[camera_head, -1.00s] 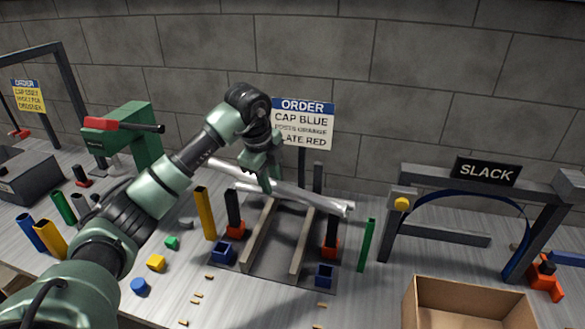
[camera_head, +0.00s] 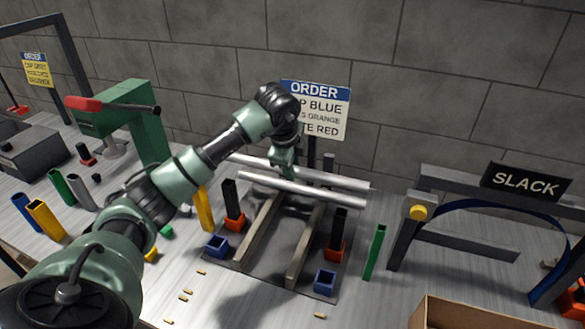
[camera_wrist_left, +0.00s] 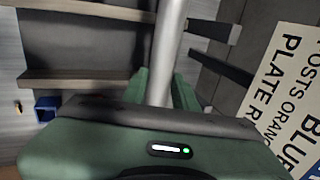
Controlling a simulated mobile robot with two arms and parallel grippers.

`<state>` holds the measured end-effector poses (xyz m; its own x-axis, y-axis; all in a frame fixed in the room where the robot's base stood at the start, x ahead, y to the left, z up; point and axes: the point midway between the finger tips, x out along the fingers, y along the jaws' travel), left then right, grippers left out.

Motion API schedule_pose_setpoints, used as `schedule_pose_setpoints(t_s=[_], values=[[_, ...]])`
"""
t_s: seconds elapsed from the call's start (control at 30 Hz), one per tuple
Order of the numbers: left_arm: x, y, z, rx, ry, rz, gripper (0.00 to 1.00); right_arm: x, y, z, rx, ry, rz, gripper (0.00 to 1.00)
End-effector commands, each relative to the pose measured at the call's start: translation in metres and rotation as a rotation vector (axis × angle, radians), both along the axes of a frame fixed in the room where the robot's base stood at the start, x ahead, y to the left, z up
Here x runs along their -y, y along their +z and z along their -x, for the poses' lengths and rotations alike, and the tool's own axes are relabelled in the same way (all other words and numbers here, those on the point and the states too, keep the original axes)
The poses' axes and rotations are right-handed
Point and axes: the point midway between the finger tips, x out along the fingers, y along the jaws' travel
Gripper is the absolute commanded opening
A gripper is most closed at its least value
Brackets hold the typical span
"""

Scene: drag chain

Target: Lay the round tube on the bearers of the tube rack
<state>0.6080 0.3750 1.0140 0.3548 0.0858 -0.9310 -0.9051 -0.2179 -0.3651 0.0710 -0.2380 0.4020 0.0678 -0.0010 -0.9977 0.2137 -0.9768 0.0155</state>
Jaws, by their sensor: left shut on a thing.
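Two long silvery tubes lie nearly parallel across the middle of the head view, an upper one (camera_head: 335,179) and a lower one (camera_head: 315,194). My left gripper (camera_head: 285,171) is shut on a round tube, apparently the upper one. The wrist view shows the held tube (camera_wrist_left: 166,50) running between the fingers (camera_wrist_left: 157,90). My right gripper is out of view.
Two pale rails (camera_head: 258,228) run under the tubes on a dark base. Black posts in orange blocks (camera_head: 336,250) and blue boxes (camera_head: 325,283) flank them. The order sign (camera_head: 318,108) stands close behind the gripper. A green upright tube (camera_head: 374,252) stands at right.

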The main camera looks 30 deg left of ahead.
Motion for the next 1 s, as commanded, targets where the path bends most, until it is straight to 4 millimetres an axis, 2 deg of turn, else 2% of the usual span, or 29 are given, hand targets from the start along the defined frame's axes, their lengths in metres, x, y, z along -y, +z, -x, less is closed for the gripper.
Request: schedule_pose_setpoints(t_s=[0.2,0.3,0.8,1.0], values=[[0.002,-0.006,0.003,0.092,-0.003,-0.022,0.00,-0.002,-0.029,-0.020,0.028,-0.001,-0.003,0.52],[0.002,-0.019,0.002,0.084,0.000,-0.019,0.00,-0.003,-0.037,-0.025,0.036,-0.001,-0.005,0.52],[0.002,-0.079,0.002,0.083,-0.001,-0.018,0.00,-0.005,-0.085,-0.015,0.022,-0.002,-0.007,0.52],[0.002,-0.094,0.002,0.083,0.000,-0.019,0.00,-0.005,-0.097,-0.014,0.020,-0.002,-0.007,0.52]])
